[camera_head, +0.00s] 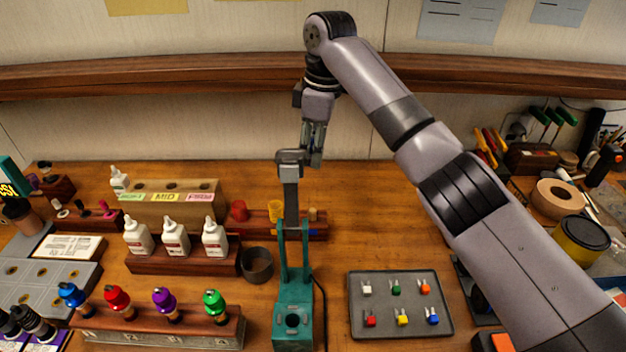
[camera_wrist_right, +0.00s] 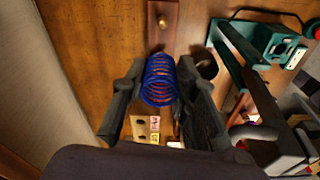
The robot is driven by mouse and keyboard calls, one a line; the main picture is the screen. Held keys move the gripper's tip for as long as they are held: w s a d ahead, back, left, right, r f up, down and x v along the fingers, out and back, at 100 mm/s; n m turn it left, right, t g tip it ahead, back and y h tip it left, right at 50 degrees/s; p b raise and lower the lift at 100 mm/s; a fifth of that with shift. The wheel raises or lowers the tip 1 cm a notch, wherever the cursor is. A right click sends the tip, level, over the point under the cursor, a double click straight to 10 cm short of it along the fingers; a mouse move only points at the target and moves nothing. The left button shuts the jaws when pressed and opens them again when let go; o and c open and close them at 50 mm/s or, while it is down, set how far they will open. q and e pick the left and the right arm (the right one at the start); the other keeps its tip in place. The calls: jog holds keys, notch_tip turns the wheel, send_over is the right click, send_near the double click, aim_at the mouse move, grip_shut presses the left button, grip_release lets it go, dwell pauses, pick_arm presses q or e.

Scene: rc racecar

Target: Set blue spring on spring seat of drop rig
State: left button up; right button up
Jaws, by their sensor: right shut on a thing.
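My right gripper (camera_head: 312,156) hangs at the back of the bench, behind the top of the drop rig (camera_head: 294,292) in the head view. In the right wrist view its fingers (camera_wrist_right: 158,78) are shut on the blue spring (camera_wrist_right: 158,86), with coils showing between them. The spring cannot be made out in the head view. The green drop rig stands at mid-bench with a grey head on its column. Its spring seat (camera_head: 292,320) is a dark round spot on the base, bare. The rig also shows at upper right in the wrist view (camera_wrist_right: 228,38). My left gripper is not in view.
A grey tray (camera_head: 400,334) with small coloured parts lies right of the rig. A dark cup (camera_head: 257,265), a bottle rack (camera_head: 185,260) and a shock stand (camera_head: 160,335) are to its left. A wooden rack (camera_head: 318,233) stands behind the rig. Bare bench lies right of that rack.

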notch_tip(320, 180, up, 8)
jog(key=p, duration=0.5)
jog(key=shift+p, duration=0.4)
jog(key=shift+f, duration=0.1)
